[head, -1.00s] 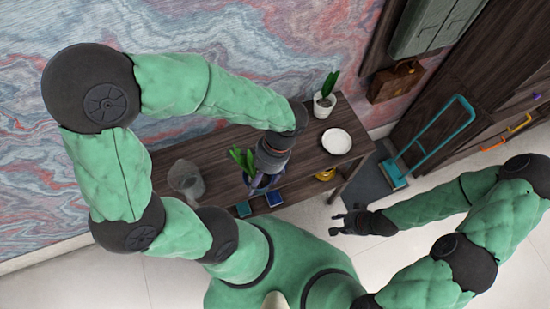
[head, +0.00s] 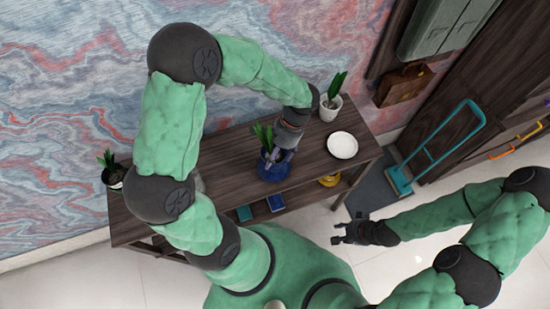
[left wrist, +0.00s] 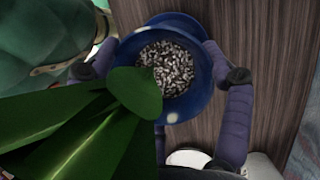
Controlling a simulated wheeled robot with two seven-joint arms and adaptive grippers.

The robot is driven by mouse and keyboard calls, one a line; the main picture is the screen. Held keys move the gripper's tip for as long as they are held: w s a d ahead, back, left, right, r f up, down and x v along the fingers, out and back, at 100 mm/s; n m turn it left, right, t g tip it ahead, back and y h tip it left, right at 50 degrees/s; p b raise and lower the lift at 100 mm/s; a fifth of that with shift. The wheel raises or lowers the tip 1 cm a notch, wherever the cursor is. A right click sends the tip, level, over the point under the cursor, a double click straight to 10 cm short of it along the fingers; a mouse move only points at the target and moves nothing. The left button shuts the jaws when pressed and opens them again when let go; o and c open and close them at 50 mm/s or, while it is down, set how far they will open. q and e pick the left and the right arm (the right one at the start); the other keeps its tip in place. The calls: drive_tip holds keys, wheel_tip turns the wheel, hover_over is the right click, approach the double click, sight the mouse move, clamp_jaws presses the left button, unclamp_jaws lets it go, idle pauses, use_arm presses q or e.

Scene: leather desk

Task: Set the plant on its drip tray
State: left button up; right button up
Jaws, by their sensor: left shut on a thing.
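The plant is a green-leaved one in a blue pot (head: 270,174), over the front middle of the dark wooden desk. My left gripper (head: 277,156) is shut on this pot from the wall side. In the left wrist view, the fingers sit around the blue pot (left wrist: 202,90), with grey gravel inside and large leaves (left wrist: 90,125) at lower left. I cannot tell whether the pot touches the surface below. A round white dish (head: 342,145), possibly the drip tray, lies empty to the pot's right. My right gripper (head: 342,232) is open and empty, off the desk's front.
A white-potted plant (head: 330,105) stands behind the dish, and another potted plant (head: 112,173) at the desk's left end. Blue boxes (head: 275,203) and a yellow object (head: 329,180) are below the desktop. Bare desktop (head: 310,160) lies between pot and dish.

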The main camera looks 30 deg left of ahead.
sight(277, 156)
use_arm(q)
drive_tip(key=shift+f+b, duration=0.35)
drive_tip(key=shift+f, duration=1)
drive_tip(key=shift+f, duration=0.2)
drive_tip(key=o, duration=1.6)
drive_tip(key=shift+s, duration=0.1)
drive_tip(key=shift+r, duration=0.2)
drive_tip(key=shift+d+r, duration=0.1)
drive_tip(key=shift+r, duration=0.2)
drive_tip(key=p+v, duration=0.3)
drive_tip(key=v, duration=0.8)
drive_tip(key=shift+w+r, duration=0.2)
drive_tip(key=shift+w, duration=0.05)
